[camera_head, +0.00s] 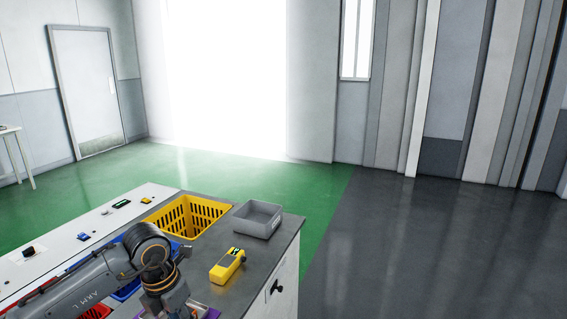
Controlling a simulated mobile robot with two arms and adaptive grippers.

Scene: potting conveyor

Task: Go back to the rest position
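My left arm (92,285), marked "ARM L", reaches in from the lower left over the workbench (228,283). Its wrist (160,277) bends downward near the bottom edge of the picture. The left gripper's fingers are cut off below that edge, so I see neither them nor anything they might hold. My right arm and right gripper do not show.
A yellow basket (168,205), a grey bin (278,229) and a yellow handheld device (228,265) are on the bench. Blue, red and purple containers are partly hidden near my arm. Open dark floor (430,260) lies to the right; green floor lies behind.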

